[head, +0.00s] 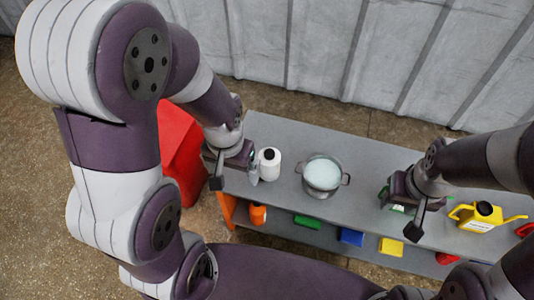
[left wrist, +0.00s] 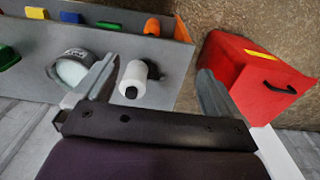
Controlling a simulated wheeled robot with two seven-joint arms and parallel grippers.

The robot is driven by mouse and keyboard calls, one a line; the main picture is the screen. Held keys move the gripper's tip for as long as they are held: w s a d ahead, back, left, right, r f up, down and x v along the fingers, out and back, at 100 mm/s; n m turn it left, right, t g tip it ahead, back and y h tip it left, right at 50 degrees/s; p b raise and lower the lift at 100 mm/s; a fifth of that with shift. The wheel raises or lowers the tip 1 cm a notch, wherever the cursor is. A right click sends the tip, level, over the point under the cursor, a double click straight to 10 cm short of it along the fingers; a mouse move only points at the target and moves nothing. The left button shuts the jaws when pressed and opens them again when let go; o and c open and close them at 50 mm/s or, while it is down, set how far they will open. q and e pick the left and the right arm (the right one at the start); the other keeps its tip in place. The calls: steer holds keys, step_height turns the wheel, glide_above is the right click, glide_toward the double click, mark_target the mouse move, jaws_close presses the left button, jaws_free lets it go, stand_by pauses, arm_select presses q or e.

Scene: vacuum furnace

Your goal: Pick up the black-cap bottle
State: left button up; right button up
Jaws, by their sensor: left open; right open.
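The white bottle with a black cap (head: 269,167) stands upright on the grey table near its left end, left of the pot. It also shows in the left wrist view (left wrist: 133,75), between the fingers but nearer the left one, with its cap toward the camera. My left gripper (head: 234,178) is open and empty, just left of the bottle in the head view. I cannot tell whether a finger touches the bottle. My right gripper (head: 400,213) is open over the table's right part, left of a yellow can, with a green thing partly hidden under it.
A metal pot (head: 322,176) with pale contents stands right of the bottle. The yellow can (head: 470,218) has a spout and a dark top. A red box (left wrist: 255,80) stands beside the table's left end. A lower shelf holds an orange bottle (head: 258,213) and coloured blocks.

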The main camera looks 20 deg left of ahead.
arm_select(q)
steer(key=w+d+r+g+p, duration=0.1)
steer(key=w+d+r+p, duration=0.15)
steer(key=p, duration=0.35)
steer(key=n+p, duration=0.5)
steer(key=n, duration=0.3)
glide_toward(269, 159)
steer(key=shift+n+t, duration=0.3)
steer(key=shift+n, duration=0.3)
steer(key=f, duration=0.2)
steer(key=f+b, duration=0.1)
steer(key=f, duration=0.1)
steer(key=w+f+b, duration=0.1)
steer(key=f, duration=0.1)
steer(key=shift+f, duration=0.2)
step_height(269, 159, down, 6)
steer(key=shift+a+f+b, duration=0.1)
steer(key=shift+b, duration=0.85)
steer(key=c, duration=1.3)
steer(key=shift+c, duration=0.2)
